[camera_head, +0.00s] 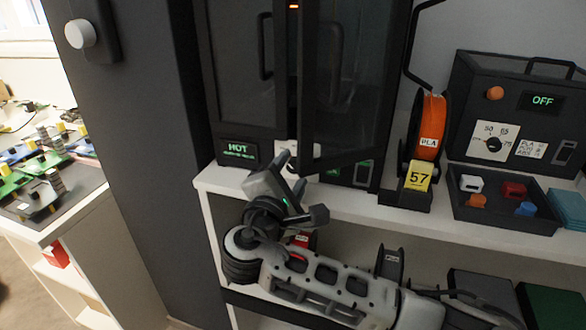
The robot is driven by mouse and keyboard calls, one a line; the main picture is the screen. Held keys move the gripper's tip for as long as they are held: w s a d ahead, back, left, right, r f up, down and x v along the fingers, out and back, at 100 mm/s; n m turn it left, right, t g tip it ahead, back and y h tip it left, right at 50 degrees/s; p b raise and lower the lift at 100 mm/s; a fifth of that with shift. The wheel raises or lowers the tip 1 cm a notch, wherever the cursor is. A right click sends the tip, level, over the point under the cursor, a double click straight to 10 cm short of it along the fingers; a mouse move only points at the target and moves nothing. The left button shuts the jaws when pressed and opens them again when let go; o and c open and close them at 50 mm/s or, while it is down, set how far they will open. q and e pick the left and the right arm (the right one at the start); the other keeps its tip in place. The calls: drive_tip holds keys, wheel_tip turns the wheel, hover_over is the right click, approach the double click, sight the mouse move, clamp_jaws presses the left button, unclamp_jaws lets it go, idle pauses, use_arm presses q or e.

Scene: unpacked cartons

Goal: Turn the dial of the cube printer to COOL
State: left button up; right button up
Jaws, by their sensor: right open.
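The cube printer (248,85) is a tall black cabinet on the white shelf, with dark glass doors; the right door (345,75) stands ajar toward me. Its small screen (238,150) reads HOT in green. A white dial area (292,146) sits low on the printer's front, right of the screen, partly hidden by the door's lower corner and my gripper; where its pointer stands cannot be seen. My right gripper (291,171) is open just in front of and below the dial, fingers pointing up toward it. Whether it touches the dial cannot be told. My left gripper is not in view.
An orange filament spool (430,128) and a yellow tag marked 57 (418,177) stand right of the printer. Further right is a black box (520,110) showing OFF, with a parts tray (500,210) in front. A dark column (140,130) stands at left.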

drive_tip(key=shift+x, duration=0.85)
drive_tip(key=c, duration=1)
drive_tip(key=shift+r+n+p, duration=0.2)
drive_tip(key=shift+n+p, duration=0.2)
drive_tip(key=shift+p, duration=0.45)
drive_tip(key=n+p, duration=0.3)
drive_tip(key=p, duration=0.1)
drive_tip(key=shift+r, duration=0.15)
drive_tip(key=n+p, duration=0.2)
drive_tip(key=p, duration=0.1)
drive_tip(key=shift+a+f+n+p, duration=0.1)
drive_tip(key=shift+f+n+p, duration=0.1)
drive_tip(key=shift+n+p, duration=1.2)
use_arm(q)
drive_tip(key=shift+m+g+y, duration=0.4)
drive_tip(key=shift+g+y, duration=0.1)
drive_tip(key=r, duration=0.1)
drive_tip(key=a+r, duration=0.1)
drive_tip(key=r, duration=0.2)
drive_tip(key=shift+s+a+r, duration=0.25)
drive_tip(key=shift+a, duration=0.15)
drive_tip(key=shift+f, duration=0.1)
use_arm(e)
drive_tip(key=shift+f+n, duration=0.15)
drive_tip(key=shift+n, duration=0.15)
